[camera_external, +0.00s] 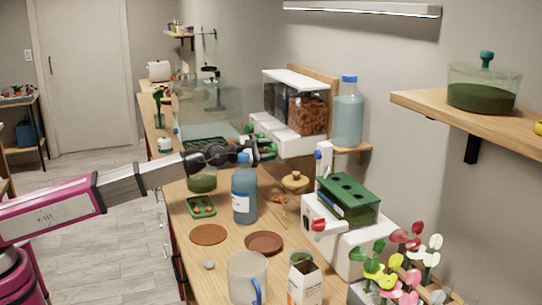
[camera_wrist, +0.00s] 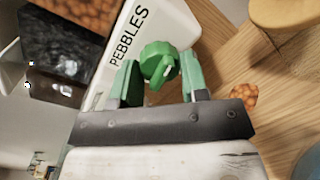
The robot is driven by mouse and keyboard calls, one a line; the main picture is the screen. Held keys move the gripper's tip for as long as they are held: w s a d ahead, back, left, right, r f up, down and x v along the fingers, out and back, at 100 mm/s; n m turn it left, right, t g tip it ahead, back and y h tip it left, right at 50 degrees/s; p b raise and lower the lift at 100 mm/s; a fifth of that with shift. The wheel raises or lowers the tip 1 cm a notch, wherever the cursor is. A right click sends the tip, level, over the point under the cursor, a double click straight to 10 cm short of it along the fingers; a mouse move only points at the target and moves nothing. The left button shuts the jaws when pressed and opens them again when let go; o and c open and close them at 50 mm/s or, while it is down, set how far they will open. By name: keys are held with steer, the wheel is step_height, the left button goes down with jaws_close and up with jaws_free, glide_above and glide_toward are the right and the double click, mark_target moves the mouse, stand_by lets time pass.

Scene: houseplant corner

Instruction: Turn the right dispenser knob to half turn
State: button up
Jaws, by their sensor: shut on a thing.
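The dispenser (camera_external: 288,137) is a white unit on the wall side with two clear bins, one of dark soil and one of orange-brown pebbles. In the wrist view its white front (camera_wrist: 165,28) reads "PEBBLES". The right dispenser knob (camera_wrist: 160,58) is round and green, with a ridge pointing down in that picture and a small white mark. My gripper (camera_wrist: 161,72) has its green fingers on both sides of this knob, shut on it. In the external view my gripper (camera_external: 264,150) reaches the dispenser's front and mostly hides the knob.
A blue bottle (camera_external: 244,195) stands on the table just below my wrist. A clear glass tank (camera_external: 206,105) is behind the arm. A jug (camera_external: 247,277), a carton (camera_external: 306,280) and a white device with a red knob (camera_external: 319,225) stand nearer the camera.

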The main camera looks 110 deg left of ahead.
steer(key=o, duration=0.9)
steer(key=shift+s, duration=0.1)
steer(key=v, duration=1)
steer(key=shift+s+d, duration=0.2)
steer(key=shift+s, duration=0.05)
